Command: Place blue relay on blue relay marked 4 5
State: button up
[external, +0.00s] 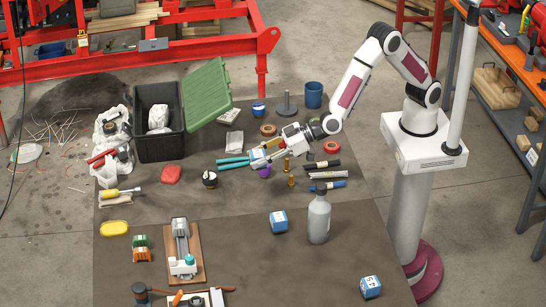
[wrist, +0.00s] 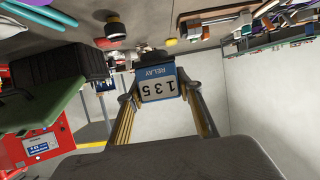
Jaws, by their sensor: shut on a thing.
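My gripper (external: 262,155) is shut on a blue relay (wrist: 158,85) and holds it over the far part of the mat. The held relay also shows small in the external view (external: 257,159). A second blue relay with a white label (external: 371,287) lies at the mat's front right; its marking seems to be 4 5, but is small. Another blue relay (external: 278,221) sits mid-mat, its marking unreadable. Both are well apart from my gripper.
A grey bottle (external: 319,219) stands upright just right of the mid-mat relay. A vise on a wooden board (external: 184,252) stands at the left front. Teal-handled pliers (external: 232,162) and tape rolls surround the gripper's area.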

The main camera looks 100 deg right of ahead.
aim_at(258, 153)
notch_tip(258, 153, up, 7)
jog(key=shift+r, duration=0.1)
jog(key=s+a+r+n+g+y, duration=0.1)
jog(key=s+a+n+y, duration=0.15)
jog(key=a, duration=0.95)
jog(key=s+a+r+n+g+y, duration=0.15)
jog(key=a+n+y, duration=0.25)
jog(key=a, duration=0.8)
jog(key=s+a+f+n+g+y, duration=0.2)
jog(key=s+a+n+g+y, duration=0.1)
jog(key=s+a, duration=0.9)
jog(key=s+a+f+n+g+y, duration=0.1)
jog(key=s+a+n+g+y, duration=0.25)
jog(key=s+a, duration=0.85)
jog(key=shift+h, duration=0.4)
jog(key=shift+w+a+f, duration=0.35)
jog(key=shift+f, duration=0.4)
jog(key=shift+w+a+f, duration=0.3)
jog(key=shift+f, duration=0.45)
jog(key=shift+w+a+f, duration=0.35)
jog(key=shift+f, duration=0.4)
jog(key=shift+f, duration=0.1)
jog(key=shift+f, duration=3.05)
